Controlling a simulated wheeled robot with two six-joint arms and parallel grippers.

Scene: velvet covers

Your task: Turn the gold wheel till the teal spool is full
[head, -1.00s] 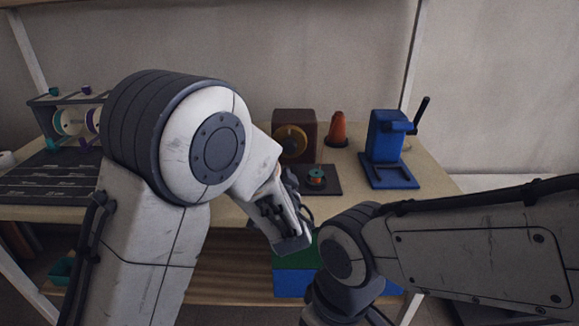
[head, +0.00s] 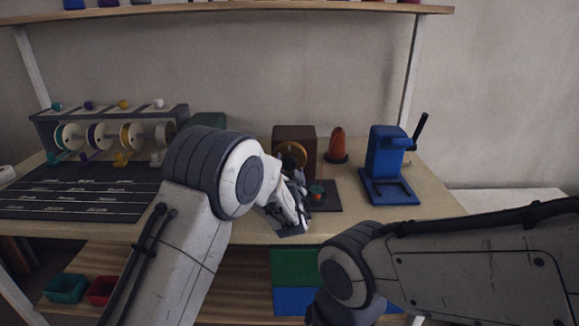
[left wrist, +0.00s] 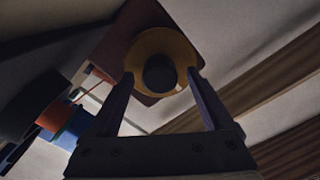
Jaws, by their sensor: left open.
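The gold wheel (head: 291,155) is on the front of a dark red-brown box (head: 296,133) at the back of the table. In the left wrist view the gold wheel (left wrist: 182,52) has a dark round knob (left wrist: 159,73) at its middle. My left gripper (left wrist: 161,76) is open, its two fingers on either side of the wheel's lower part; I cannot tell whether they touch it. My right gripper is out of view.
An orange cone (head: 337,143) and a blue device with a dark lever (head: 386,152) stand right of the box. At left are a rack of several spools (head: 112,134) and a dark marked mat (head: 75,193). Teal (head: 66,288) and red (head: 101,290) bins sit below.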

